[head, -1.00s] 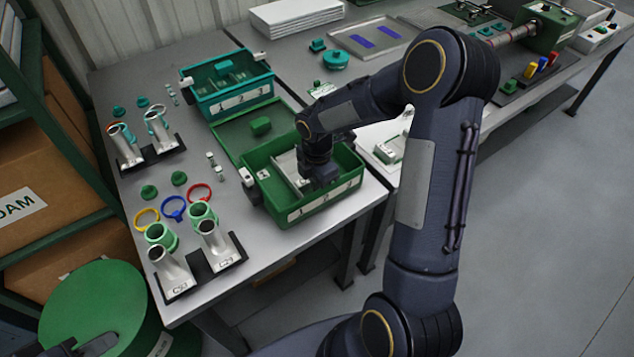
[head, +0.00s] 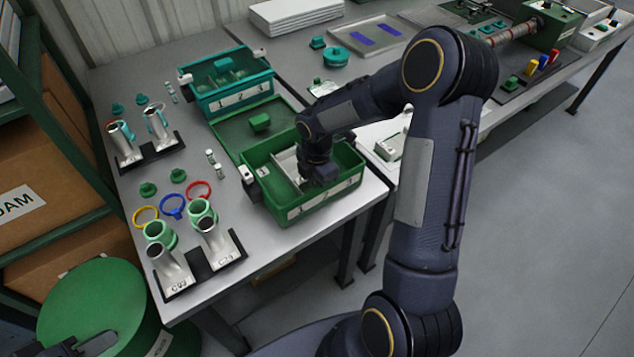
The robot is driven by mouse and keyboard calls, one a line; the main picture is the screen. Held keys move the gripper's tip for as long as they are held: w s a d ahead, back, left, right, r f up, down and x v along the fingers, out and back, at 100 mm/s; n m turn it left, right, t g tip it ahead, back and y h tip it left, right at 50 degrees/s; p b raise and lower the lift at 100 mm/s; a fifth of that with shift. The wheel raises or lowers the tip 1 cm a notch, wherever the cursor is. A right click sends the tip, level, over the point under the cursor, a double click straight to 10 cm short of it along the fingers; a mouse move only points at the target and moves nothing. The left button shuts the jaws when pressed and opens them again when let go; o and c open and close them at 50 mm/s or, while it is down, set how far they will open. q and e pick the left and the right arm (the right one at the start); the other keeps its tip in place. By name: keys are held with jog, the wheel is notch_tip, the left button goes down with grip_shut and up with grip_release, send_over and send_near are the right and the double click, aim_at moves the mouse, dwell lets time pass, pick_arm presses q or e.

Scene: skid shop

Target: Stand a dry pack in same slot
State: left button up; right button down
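The open green box (head: 325,203) stands at the table's front right edge, its front marked with white number labels and its inside divided by light walls. My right gripper (head: 318,175) points down into this box. Its fingertips are hidden by the box wall and its own body, so I cannot tell whether it holds a dry pack. A pale piece (head: 290,168) shows inside the box, left of the gripper. Two small white-capped pieces (head: 211,157) stand left of the box; I cannot tell whether they are dry packs. A dark part of my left arm shows at the bottom left, its fingers unclear.
A teal box (head: 228,85) with number labels stands behind. The green lid (head: 235,135) lies open between the boxes. Metal tubes in a black stand (head: 205,265) and coloured rings (head: 172,206) are at the left. Shelves with cartons (head: 45,195) border the left side.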

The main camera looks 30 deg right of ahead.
jog(key=shift+f, duration=0.15)
jog(key=c, duration=1.3)
grip_release()
jog(key=shift+o, duration=0.3)
jog(key=shift+s+f, duration=0.1)
jog(key=shift+o, duration=0.8)
jog(key=shift+r+p, duration=0.55)
jog(key=shift+r, duration=0.15)
notch_tip(320, 180, up, 10)
jog(key=p, duration=0.7)
jog(key=shift+p, duration=0.35)
